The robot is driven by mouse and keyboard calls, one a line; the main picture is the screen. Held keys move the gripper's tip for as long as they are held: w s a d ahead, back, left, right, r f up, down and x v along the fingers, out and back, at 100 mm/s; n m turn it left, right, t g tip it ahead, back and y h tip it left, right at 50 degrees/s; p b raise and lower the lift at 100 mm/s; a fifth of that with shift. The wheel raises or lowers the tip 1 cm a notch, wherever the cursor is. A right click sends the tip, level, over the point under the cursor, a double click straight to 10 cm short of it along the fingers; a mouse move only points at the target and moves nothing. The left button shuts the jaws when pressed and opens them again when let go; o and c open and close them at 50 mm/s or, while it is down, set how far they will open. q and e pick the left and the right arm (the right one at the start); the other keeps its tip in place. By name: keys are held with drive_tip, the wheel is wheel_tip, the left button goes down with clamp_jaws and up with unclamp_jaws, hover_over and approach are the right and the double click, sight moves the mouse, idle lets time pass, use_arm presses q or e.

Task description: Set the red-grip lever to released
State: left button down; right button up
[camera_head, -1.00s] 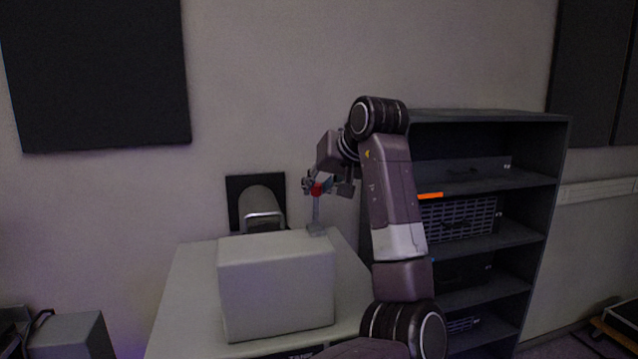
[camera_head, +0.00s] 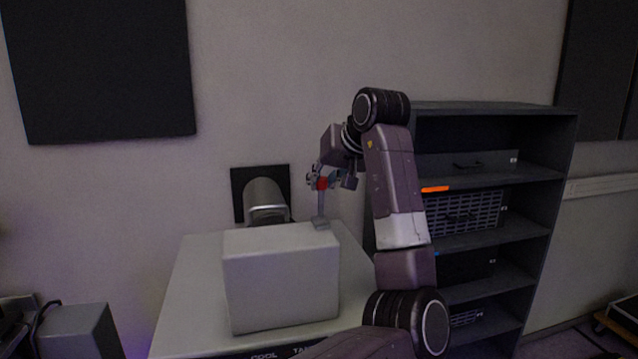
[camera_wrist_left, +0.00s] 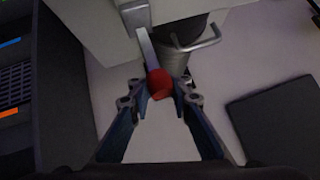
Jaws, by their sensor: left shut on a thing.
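My left gripper (camera_head: 318,180) is at the grip. In the left wrist view the red grip (camera_wrist_left: 158,84) sits between the two fingertips (camera_wrist_left: 157,92), which are shut on it, and the lever's flat grey shaft (camera_wrist_left: 147,48) runs away from it. My right gripper is in neither view.
A dark shelf unit (camera_head: 545,200) stands to the right, behind my arm.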

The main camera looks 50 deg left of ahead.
use_arm(q)
drive_tip(key=shift+r, duration=0.35)
drive_tip(key=c, duration=2.3)
unclamp_jaws()
drive_tip(key=o, duration=0.6)
drive_tip(key=shift+w+d, duration=0.1)
drive_tip(key=shift+d, duration=0.1)
drive_tip(key=shift+c, duration=0.2)
drive_tip(key=shift+f, duration=0.1)
drive_tip(key=v, duration=1.2)
drive_tip(key=shift+c, duration=0.4)
